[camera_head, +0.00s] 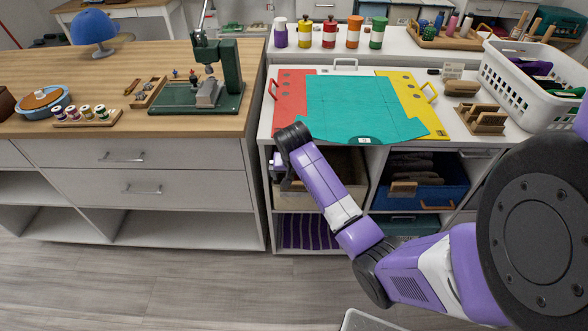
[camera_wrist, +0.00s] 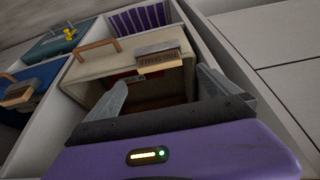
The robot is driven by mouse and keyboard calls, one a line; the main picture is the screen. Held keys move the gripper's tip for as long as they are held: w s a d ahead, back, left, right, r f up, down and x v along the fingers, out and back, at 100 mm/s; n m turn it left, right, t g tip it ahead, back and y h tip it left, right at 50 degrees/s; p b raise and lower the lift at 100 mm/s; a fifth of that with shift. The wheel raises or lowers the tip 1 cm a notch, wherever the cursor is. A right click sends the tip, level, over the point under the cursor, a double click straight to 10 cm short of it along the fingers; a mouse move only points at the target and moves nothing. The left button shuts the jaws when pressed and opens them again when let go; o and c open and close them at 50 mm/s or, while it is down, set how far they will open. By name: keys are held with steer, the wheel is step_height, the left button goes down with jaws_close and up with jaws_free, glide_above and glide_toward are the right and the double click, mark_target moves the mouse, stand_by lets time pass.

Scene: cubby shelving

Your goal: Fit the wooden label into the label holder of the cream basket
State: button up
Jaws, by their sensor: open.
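The cream basket (camera_wrist: 98,72) sits in a cubby and shows upside down in the wrist view, with a brown handle (camera_wrist: 98,48). It is partly visible behind my arm in the head view (camera_head: 348,165). A grey label holder (camera_wrist: 155,48) is on its front. The wooden label (camera_wrist: 160,57), with dark lettering, appears seated at the holder, one pale wooden edge showing; how deep it sits I cannot tell. My gripper (camera_wrist: 162,78) is open, its fingers apart on either side of the label, with no contact visible. In the head view the fingers are mostly hidden by the wrist.
A blue basket (camera_head: 445,195) with its own wooden label (camera_head: 403,188) fills the neighbouring cubby. Cubby walls stand close to my gripper. A purple striped item (camera_head: 305,232) lies in the compartment below. A teal mat (camera_head: 365,105) covers the countertop above.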

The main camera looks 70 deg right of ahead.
steer(key=w+a+f+n+t, duration=0.1)
steer(key=w+a+n+t, duration=0.25)
steer(key=a, duration=1.35)
steer(key=s+a+n+t+y, duration=0.2)
steer(key=s+a+t, duration=0.2)
steer(key=a, duration=1.1)
steer(key=s+a+r+n+t+y, duration=0.1)
steer(key=s+a+r+n, duration=0.3)
steer(key=s+r, duration=0.5)
steer(key=s+a+r+n+t+y, duration=0.1)
steer(key=s+a+r+n+t, duration=0.2)
steer(key=s+r, duration=0.7)
steer(key=shift+s+a+r+n+t, duration=0.2)
steer(key=shift+s+a+n+t, duration=0.2)
steer(key=shift+s+t, duration=0.55)
